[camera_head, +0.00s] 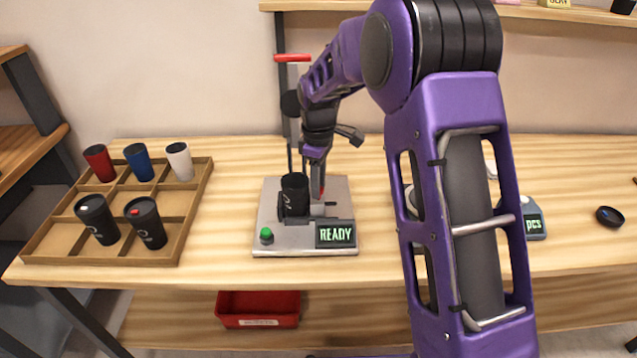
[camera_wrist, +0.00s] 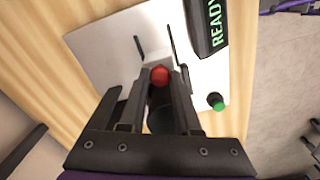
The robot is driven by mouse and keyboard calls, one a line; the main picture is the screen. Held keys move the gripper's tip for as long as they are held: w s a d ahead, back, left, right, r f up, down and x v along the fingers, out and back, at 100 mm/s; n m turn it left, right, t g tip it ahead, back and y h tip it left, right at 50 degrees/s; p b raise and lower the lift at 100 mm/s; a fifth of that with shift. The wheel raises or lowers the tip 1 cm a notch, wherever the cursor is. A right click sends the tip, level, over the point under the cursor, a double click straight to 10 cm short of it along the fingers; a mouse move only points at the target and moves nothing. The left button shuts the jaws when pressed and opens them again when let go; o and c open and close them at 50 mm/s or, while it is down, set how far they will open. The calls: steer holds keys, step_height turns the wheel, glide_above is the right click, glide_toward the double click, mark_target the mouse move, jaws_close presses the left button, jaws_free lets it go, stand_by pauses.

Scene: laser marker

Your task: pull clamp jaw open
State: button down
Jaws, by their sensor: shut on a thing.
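The laser marker's metal base (camera_head: 274,248) stands on the table, with a READY display (camera_head: 336,234) and a green button (camera_head: 267,235). A black cup (camera_head: 294,190) sits upright on it. Beside the cup, on its right, is the clamp jaw with a red knob (camera_head: 322,190). My gripper (camera_head: 316,168) reaches down from above to this knob. In the wrist view the red knob (camera_wrist: 159,76) shows at the fingertips, and my gripper (camera_wrist: 157,90) is shut on it. The fingers hide much of the clamp and cup, so the gap between jaw and cup cannot be told.
A wooden divided tray (camera_head: 196,215) at left holds red, blue, white and black cups. A red bin (camera_head: 258,310) is below the table. A counting scale (camera_head: 534,222) and a small black round item (camera_head: 609,216) are at right. The marker's column rises behind the base.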

stand_by(0.8)
steer(key=shift+d+r+p, duration=0.1)
steer(key=shift+d+p, duration=0.25)
steer(key=shift+d, duration=0.6)
steer(key=c, duration=0.6)
jaws_free()
step_height(320, 180, up, 17)
steer(key=p, duration=0.2)
steer(key=shift+r+p, duration=0.15)
steer(key=shift+p, duration=0.2)
